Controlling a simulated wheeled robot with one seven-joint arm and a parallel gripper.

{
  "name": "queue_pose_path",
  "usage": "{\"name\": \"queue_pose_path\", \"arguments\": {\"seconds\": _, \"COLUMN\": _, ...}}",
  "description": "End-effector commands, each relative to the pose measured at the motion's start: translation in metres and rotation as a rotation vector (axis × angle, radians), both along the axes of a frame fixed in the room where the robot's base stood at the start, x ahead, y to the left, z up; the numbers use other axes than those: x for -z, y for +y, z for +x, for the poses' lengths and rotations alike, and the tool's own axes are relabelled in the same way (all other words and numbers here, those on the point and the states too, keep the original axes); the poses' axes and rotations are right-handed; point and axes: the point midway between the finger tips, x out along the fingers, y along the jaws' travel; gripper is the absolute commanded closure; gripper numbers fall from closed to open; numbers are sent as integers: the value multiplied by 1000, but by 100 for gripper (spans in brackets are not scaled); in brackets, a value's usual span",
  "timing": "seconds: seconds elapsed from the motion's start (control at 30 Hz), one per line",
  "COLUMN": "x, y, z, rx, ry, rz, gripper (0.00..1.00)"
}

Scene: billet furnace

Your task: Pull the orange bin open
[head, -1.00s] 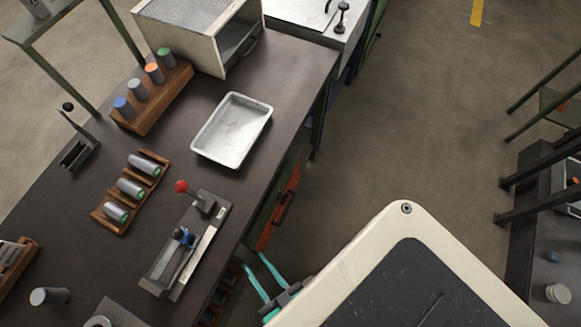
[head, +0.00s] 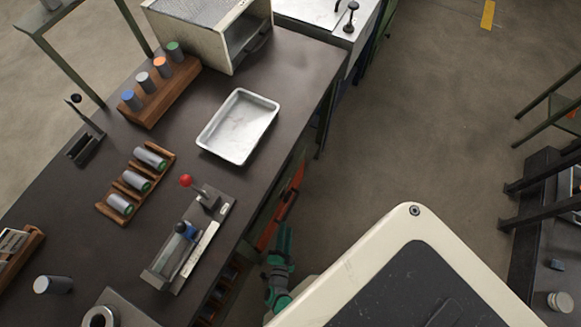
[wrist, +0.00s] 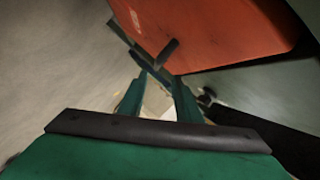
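The orange bin (head: 294,189) shows in the head view as a narrow orange front below the bench's right edge, with a dark handle on it. In the wrist view its orange face (wrist: 230,32) fills the upper right, and the dark handle (wrist: 168,49) sticks out at its lower left edge. My green gripper (head: 285,234) is beside the bench, just below the bin's front in the head view. In the wrist view my gripper (wrist: 159,80) has its fingers apart with a gap between them. The handle lies just beyond the fingertips; I cannot tell whether they touch.
The dark bench (head: 90,170) carries a metal tray (head: 238,126), a wooden rack of cylinders (head: 158,92), a second rack (head: 135,184) and a red-knobbed lever fixture (head: 190,240). Open floor (head: 420,120) lies right of the bench. A dark shelf unit (head: 540,215) stands far right.

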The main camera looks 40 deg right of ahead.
Motion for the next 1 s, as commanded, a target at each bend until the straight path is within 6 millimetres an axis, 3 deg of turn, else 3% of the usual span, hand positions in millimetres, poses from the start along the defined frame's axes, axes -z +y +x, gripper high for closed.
{"name": "queue_pose_path", "arguments": {"seconds": 0.2, "x": 6, "y": -13, "z": 7, "rx": 25, "ry": -2, "rz": 2, "gripper": 69}}
{"name": "queue_pose_path", "arguments": {"seconds": 0.7, "x": 23, "y": -71, "z": 59, "rx": 21, "ry": 0, "rz": 1, "gripper": 69}}
{"name": "queue_pose_path", "arguments": {"seconds": 1.0, "x": 27, "y": -82, "z": 69, "rx": 20, "ry": 0, "rz": 3, "gripper": 69}}
